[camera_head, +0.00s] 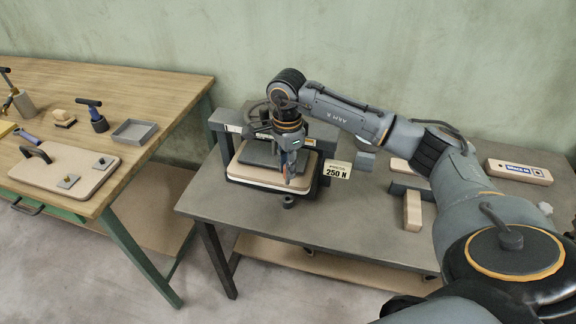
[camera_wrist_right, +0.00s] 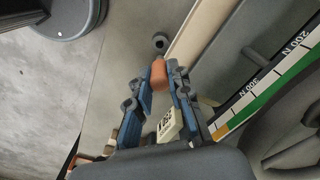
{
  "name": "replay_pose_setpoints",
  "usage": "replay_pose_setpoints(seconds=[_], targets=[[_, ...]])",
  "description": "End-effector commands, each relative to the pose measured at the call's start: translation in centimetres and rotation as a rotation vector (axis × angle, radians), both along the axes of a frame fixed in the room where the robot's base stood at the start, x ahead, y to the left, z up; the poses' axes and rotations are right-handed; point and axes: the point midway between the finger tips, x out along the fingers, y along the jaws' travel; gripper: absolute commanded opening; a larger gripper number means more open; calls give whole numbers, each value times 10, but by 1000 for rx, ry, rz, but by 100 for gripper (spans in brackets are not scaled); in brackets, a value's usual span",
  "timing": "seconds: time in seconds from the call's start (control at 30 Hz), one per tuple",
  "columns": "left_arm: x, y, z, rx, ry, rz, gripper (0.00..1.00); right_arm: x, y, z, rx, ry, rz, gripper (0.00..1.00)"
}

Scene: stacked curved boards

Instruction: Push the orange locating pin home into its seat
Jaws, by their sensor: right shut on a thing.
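My right gripper (camera_head: 289,178) is low over the front edge of a stack of pale curved boards (camera_head: 245,179) in a dark press fixture (camera_head: 219,137). In the wrist view its blue fingers (camera_wrist_right: 164,80) are shut on the orange locating pin (camera_wrist_right: 158,74), whose rounded end shows between the fingertips. A small dark round part (camera_wrist_right: 160,41) lies just beyond the pin, apart from it in the picture; I cannot tell whether it is the seat. The pin is hidden by the fingers in the head view. My left gripper is not in view.
A sign reading 250 N (camera_head: 337,171) stands right of the fixture. Blocks (camera_head: 412,211) and a labelled wooden piece (camera_head: 519,172) lie further right on the grey table (camera_head: 350,222). A wooden bench (camera_head: 150,85) with tools and a tray (camera_head: 134,132) stands left.

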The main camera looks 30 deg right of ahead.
Motion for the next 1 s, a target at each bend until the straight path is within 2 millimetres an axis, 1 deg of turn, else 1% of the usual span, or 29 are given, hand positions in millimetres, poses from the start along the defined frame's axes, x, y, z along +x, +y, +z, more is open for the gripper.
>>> replay_pose_setpoints(seconds=[0.03,0.1,0.2,0.27,0.4,0.6,0.77,1.0], targets=[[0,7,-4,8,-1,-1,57,0,0,-6,0,1,1,0],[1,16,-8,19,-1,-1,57,-1,0,-12,0,2,1,0],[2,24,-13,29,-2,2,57,-1,0,-22,0,1,2,0],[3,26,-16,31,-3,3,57,0,0,-28,0,1,3,0],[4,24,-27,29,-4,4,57,-1,0,-43,-1,0,4,0],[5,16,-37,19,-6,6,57,0,0,-55,-1,0,3,0],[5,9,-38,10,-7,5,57,0,0,-56,-1,0,3,0],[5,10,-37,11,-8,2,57,0,0,-56,0,0,4,0]])
